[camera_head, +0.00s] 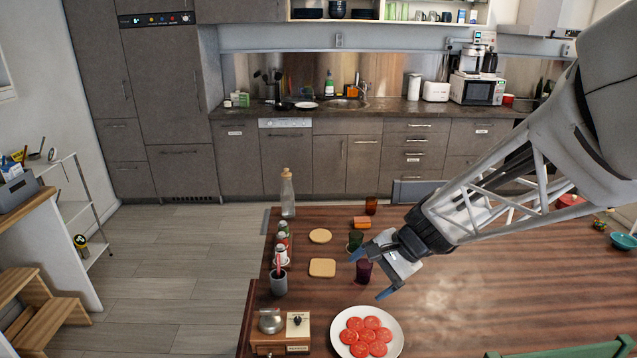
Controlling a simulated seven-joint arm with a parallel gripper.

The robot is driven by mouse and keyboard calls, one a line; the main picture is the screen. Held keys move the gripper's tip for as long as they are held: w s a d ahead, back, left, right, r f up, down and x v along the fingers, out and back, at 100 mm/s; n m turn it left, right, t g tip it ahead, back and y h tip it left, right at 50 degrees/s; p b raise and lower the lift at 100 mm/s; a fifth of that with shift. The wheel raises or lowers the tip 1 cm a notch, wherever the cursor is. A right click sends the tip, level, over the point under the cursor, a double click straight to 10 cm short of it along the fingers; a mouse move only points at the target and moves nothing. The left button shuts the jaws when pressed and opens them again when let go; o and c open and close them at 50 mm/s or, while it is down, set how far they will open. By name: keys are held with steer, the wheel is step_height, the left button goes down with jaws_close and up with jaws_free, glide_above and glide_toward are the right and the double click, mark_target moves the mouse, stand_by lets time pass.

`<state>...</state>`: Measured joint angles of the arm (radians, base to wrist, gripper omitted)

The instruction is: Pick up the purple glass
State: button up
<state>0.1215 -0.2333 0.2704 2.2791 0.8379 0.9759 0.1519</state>
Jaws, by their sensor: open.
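The purple glass (363,272) stands on the wooden table (480,300), a little behind the plate of tomato slices. It is dark purple and its right side is close to my gripper in the picture. My gripper (369,275) has blue fingertips spread apart, one up-left of the glass and one down-right of it. The jaws are open and hold nothing. I cannot tell whether the glass is fully between the fingers or lower than them.
A white plate with tomato slices (367,332) is in front. Several bottles, a grey cup (279,282) and bread slices (322,267) are to the left. The table's right part is mostly clear.

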mark_target(370, 270)
steer(key=w+d+f+m+t, duration=0.2)
steer(key=w+f+m, duration=0.3)
steer(key=w+f, duration=0.3)
steer(key=w+d+f+m+t+y, duration=0.1)
steer(key=w+d+f+m+t, duration=0.2)
steer(key=w+f+m, duration=0.3)
steer(key=w+d+f+m+t+y, duration=0.1)
steer(key=w+d+f+m+t, duration=0.2)
steer(key=w+f, duration=0.6)
steer(key=shift+w+d+f+m, duration=0.2)
steer(key=shift+w+d+m, duration=0.25)
steer(key=shift+d+m, duration=0.15)
steer(key=shift+w+d+f+m, duration=0.15)
steer(key=shift+w+d+m, duration=0.35)
steer(key=shift+m, duration=0.2)
steer(key=shift+s, duration=0.1)
steer(key=shift+x, duration=1.3)
steer(key=shift+a, duration=0.1)
steer(key=shift+r+x, duration=0.1)
steer(key=shift+x, duration=1.2)
steer(key=shift+r+x, duration=0.15)
steer(key=shift+x, duration=1.1)
steer(key=shift+w, duration=0.2)
steer(key=c, duration=1.1)
